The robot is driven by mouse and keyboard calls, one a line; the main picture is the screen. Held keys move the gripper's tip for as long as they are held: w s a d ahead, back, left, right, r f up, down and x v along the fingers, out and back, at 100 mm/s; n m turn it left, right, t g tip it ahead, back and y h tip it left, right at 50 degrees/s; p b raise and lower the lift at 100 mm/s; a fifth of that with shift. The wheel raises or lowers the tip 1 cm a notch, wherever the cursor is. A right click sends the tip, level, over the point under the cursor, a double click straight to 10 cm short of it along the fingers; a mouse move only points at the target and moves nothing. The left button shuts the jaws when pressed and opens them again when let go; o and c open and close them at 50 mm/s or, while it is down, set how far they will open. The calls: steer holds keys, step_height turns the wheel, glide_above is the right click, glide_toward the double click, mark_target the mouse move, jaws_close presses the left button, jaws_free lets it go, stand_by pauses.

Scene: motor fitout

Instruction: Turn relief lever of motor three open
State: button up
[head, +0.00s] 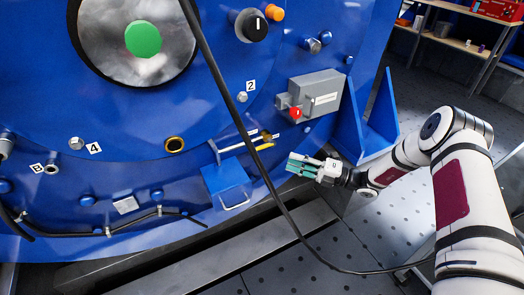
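A blue motor housing (330,70) fills the left and middle of the head view. A thin lever with a yellow tip (265,146) sticks out low on the housing, above a blue box-shaped bracket (226,183). A pale rod lies just above it. I cannot tell for sure whether this is the relief lever, or which way it is set. My gripper (290,164) has teal fingertips pointing left. It is just right of and slightly below the yellow tip in the picture, with a small gap showing between its fingers. It looks open and empty; I see no contact.
A grey box with a red knob (295,113) is above the gripper. A blue angled bracket (376,125) stands right of it. Shelves (450,40) are at the far right.

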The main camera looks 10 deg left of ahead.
mark_target(256, 148)
steer(key=b+x, duration=0.3)
steer(key=x, duration=1)
steer(key=shift+w+a+b, duration=0.15)
steer(key=shift+a+b, duration=0.15)
steer(key=shift+b, duration=0.05)
jaws_close()
